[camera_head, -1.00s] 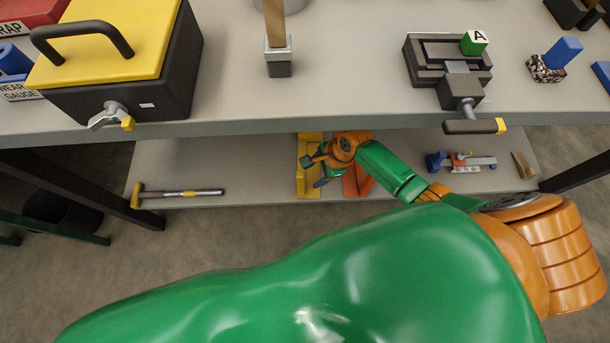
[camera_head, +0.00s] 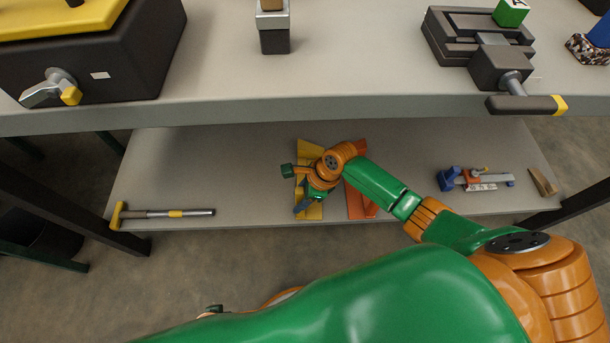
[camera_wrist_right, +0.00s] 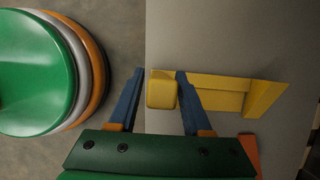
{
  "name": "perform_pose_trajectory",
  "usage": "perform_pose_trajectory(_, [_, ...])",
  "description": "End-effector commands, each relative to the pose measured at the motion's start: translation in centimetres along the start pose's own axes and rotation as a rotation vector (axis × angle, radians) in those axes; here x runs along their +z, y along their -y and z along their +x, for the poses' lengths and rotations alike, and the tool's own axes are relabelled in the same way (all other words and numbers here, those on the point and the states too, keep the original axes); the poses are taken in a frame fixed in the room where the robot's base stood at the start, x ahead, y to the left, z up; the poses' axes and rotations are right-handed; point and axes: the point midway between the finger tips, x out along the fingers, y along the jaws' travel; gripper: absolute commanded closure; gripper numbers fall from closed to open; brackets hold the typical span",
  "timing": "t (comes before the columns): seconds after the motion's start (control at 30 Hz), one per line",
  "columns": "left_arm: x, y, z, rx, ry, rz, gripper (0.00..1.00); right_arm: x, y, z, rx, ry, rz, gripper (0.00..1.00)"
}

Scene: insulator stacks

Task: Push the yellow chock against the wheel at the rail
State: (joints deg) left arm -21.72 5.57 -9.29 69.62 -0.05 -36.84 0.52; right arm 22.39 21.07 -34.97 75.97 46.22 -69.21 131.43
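The yellow chock (camera_head: 314,212) lies on the lower shelf, partly hidden under my right gripper (camera_head: 303,204). In the right wrist view the yellow chock (camera_wrist_right: 161,94) shows a blocky near end, with a long flat part and a raised ridge behind it. The blue fingers of my right gripper (camera_wrist_right: 158,74) are apart, one on each side of that near end. A gap shows at the left finger; the right finger is close to the block, and I cannot tell if it touches. No wheel or rail can be made out.
An orange piece (camera_head: 358,202) lies just right of the chock. A hammer (camera_head: 165,213) lies at the shelf's left, a blue-and-orange tool (camera_head: 475,180) and a wooden wedge (camera_head: 542,182) at its right. The upper table (camera_head: 350,85) overhangs the lower shelf (camera_head: 240,165).

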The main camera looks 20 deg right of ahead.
Motion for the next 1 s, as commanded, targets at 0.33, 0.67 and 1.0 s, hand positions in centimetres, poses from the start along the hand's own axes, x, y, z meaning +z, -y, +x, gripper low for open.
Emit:
perform_pose_trajectory(0.33, [0.0, 0.04, 0.01, -0.001, -0.001, 0.0, 1.0, -0.01, 0.0, 0.0, 0.0, 0.0, 0.0, 1.0])
perform_pose_trajectory(0.67, [0.0, 0.07, 0.02, -0.001, -0.001, 0.0, 1.0, -0.02, 0.01, 0.01, -0.001, 0.0, -0.001, 1.0])
perform_pose_trajectory(1.0, [0.03, 0.07, 0.03, -0.001, 0.0, 0.0, 1.0, -0.03, 0.01, 0.01, -0.001, 0.0, -0.001, 1.0])
